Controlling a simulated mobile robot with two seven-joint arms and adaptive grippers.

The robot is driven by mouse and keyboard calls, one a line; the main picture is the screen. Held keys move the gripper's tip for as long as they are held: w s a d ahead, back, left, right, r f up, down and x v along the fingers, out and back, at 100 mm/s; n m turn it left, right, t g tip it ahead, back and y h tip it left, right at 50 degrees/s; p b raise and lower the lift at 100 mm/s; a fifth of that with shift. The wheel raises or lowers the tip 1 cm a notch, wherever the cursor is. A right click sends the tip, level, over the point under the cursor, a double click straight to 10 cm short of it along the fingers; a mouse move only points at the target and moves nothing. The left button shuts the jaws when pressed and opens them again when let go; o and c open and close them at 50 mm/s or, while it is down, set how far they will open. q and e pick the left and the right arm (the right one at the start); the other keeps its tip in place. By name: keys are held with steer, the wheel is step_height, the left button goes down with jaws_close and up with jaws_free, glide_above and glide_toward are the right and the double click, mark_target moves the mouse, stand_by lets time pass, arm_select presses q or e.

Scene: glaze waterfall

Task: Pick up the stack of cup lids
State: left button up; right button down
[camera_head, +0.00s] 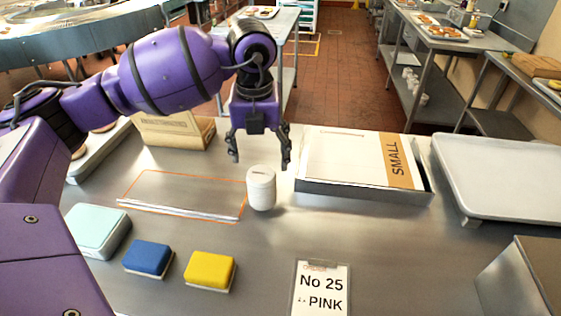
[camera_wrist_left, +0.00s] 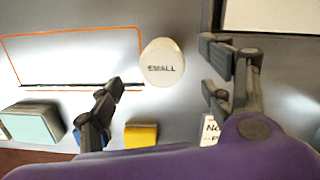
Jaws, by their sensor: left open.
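The stack of cup lids appears to be the white round upright stack (camera_head: 261,190) on the steel counter. In the left wrist view its pale round top (camera_wrist_left: 162,62) reads "SMALL". My left gripper (camera_head: 259,162) points down with its fingers spread, just above and behind the stack in the head view. It is open and empty. In the left wrist view the stack lies beyond the gap between the fingertips (camera_wrist_left: 160,88), apart from both. My right gripper is not in view.
An orange-outlined area (camera_head: 185,190) lies left of the stack. A shallow tray (camera_head: 370,192) with a "SMALL" label stands to the right. A blue sponge (camera_head: 148,257), a yellow sponge (camera_head: 210,269), a pale box (camera_head: 97,229) and a "No 25 PINK" card (camera_head: 321,288) are in front.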

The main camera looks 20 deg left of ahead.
mark_target(260, 173)
arm_select(q)
steer(key=shift+w, duration=0.1)
steer(key=shift+f, duration=0.3)
steer(key=f, duration=0.1)
steer(key=s+f, duration=0.1)
steer(key=shift+f, duration=0.3)
steer(key=f, duration=0.3)
steer(key=shift+w+f+p, duration=0.25)
steer(key=shift+f+p, duration=0.05)
steer(key=shift+p, duration=0.1)
steer(key=shift+a+f, duration=0.1)
steer(key=shift+f, duration=0.15)
steer(key=c, duration=1)
steer(key=shift+c, duration=1.2)
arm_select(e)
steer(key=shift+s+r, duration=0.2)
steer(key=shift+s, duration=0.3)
